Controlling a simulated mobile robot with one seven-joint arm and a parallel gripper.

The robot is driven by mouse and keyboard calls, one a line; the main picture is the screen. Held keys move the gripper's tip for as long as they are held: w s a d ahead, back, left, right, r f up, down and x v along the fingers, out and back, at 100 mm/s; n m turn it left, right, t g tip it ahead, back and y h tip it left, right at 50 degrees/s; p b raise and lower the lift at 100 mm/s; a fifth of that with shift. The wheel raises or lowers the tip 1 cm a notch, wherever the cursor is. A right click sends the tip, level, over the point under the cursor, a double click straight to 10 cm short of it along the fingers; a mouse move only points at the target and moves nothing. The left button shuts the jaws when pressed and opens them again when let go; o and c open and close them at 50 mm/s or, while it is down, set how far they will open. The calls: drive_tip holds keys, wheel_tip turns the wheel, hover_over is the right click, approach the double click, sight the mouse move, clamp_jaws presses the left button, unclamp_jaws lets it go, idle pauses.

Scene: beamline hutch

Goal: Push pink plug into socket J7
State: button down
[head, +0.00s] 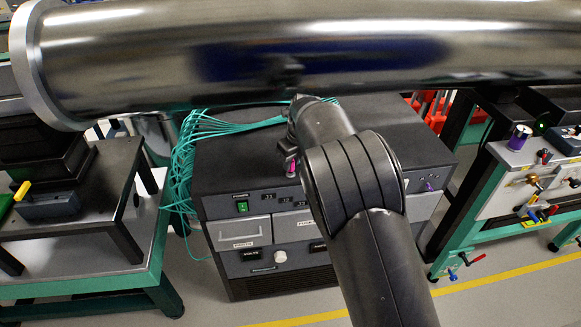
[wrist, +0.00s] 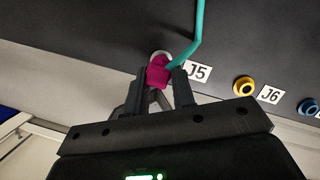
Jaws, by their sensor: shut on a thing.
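The pink plug (wrist: 159,74) is between the two fingers of my gripper (wrist: 156,90) in the wrist view, and the fingers are shut on it. A teal cable (wrist: 198,35) runs up from beside it. The plug is at a pale ring beside the J5 label (wrist: 197,72); I cannot tell whether it is seated there or just in front. A blue socket (wrist: 308,106) is at the right edge, its label cut off; no J7 label is readable. In the head view my gripper (head: 291,165) is small at the dark cabinet's front, with a pink spot at it.
A yellow socket (wrist: 243,86) with the J6 label (wrist: 269,95) lies between the plug and the blue socket. Teal cables (head: 185,165) hang at the left of the dark cabinet (head: 235,175). A large metal pipe (head: 300,50) crosses above.

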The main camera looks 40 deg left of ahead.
sight(293, 162)
drive_tip(key=shift+r, duration=0.55)
idle(0.4)
drive_tip(key=shift+r, duration=2.95)
drive_tip(key=shift+d, duration=0.1)
drive_tip(key=w+d+f+n+g, duration=0.1)
drive_tip(key=w+d+f+n, duration=0.25)
drive_tip(key=d, duration=0.55)
drive_tip(key=w+d+f+n+g, duration=0.1)
drive_tip(key=w+d+f+n, duration=0.25)
drive_tip(key=d, duration=0.65)
drive_tip(key=w+d+f+n, duration=0.25)
drive_tip(key=w+d, duration=0.25)
drive_tip(key=d, duration=0.4)
drive_tip(key=s+d+f+n+h, duration=0.1)
drive_tip(key=d+f+n, duration=0.1)
drive_tip(key=d, duration=0.7)
drive_tip(key=s+d+f+n+g+h, duration=0.1)
drive_tip(key=d+n, duration=0.4)
drive_tip(key=d, duration=0.5)
drive_tip(key=s+d+f+n, duration=0.2)
drive_tip(key=d+f+n, duration=0.2)
drive_tip(key=d, duration=0.6)
drive_tip(key=shift+s+g+h, duration=0.3)
drive_tip(key=shift+s+h, duration=0.1)
drive_tip(key=shift+f+n, duration=0.15)
drive_tip(key=shift+n, duration=0.1)
